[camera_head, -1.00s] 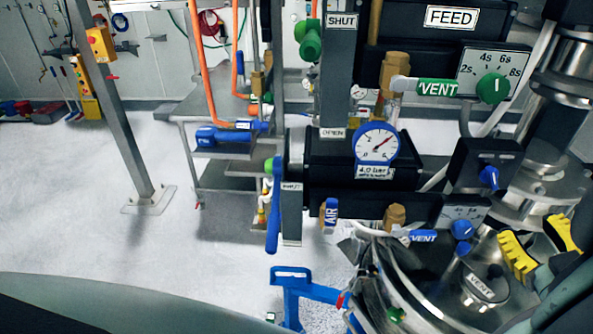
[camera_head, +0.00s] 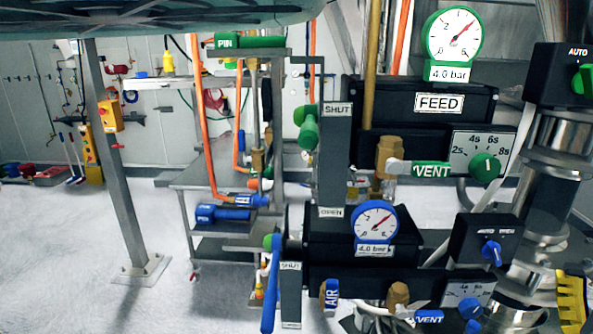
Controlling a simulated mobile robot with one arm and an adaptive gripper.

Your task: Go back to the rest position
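My gripper is not in view. A smooth grey-green rounded surface crosses the top left of the head view; I cannot tell for sure whether it is part of my arm. The sifter's control stack fills the right half. It has a FEED block (camera_head: 430,103) above a lower black block (camera_head: 325,228). A green gauge (camera_head: 453,38) and a blue gauge (camera_head: 374,222) both carry a 4.0 bar label. A green VENT handle (camera_head: 432,169), a blue AIR handle (camera_head: 331,297) and a blue VENT handle (camera_head: 429,316) show on the stack.
A metal trolley (camera_head: 200,180) stands left of the stack, with a green PIN handle (camera_head: 245,41) and a blue PIN handle (camera_head: 222,215). A steel post (camera_head: 122,180) stands farther left. A yellow part (camera_head: 571,298) is cut off at right. Pale floor (camera_head: 60,260) is clear at lower left.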

